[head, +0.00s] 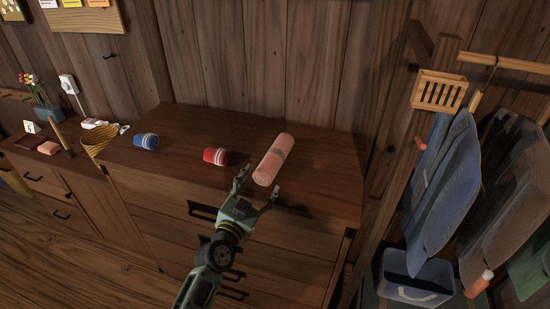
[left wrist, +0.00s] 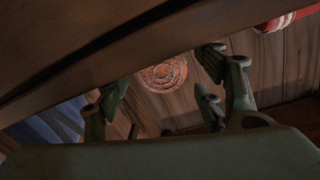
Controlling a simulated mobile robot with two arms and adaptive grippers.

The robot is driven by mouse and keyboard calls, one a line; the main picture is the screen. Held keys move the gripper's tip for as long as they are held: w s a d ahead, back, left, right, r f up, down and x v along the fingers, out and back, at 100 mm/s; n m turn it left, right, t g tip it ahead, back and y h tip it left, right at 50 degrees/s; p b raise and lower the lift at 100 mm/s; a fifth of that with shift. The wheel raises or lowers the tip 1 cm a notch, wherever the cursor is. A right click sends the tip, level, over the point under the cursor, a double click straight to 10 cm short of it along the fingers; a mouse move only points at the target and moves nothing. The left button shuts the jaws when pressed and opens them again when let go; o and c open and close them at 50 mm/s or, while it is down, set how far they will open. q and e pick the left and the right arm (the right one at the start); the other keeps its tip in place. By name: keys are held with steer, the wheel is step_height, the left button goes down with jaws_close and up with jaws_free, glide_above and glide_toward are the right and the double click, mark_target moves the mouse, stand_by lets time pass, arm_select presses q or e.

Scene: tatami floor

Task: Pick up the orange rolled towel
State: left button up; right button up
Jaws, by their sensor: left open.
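The orange rolled towel (head: 276,158), salmon-orange with a grey band, lies on the top of the wooden dresser (head: 320,165), its long side running away from me. In the left wrist view its round spiral end (left wrist: 163,75) faces the camera, between the fingers. My left gripper (head: 259,181) is open and empty at the near end of the towel, with one finger to each side. I cannot tell whether a finger touches it. My right gripper is not in view.
A red striped roll (head: 215,156) lies left of the towel and also shows in the left wrist view (left wrist: 285,20). A blue roll (head: 145,141) and a wicker basket (head: 98,140) are further left. Hanging towels (head: 445,185) and a blue bin (head: 410,280) are at right.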

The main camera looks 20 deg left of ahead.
mark_target(267, 173)
arm_select(q)
steer(key=w, duration=0.5)
steer(key=shift+w+d, duration=0.35)
steer(key=shift+w, duration=0.05)
steer(key=shift+s, duration=0.1)
steer(key=shift+c, duration=0.7)
steer(key=c, duration=1.1)
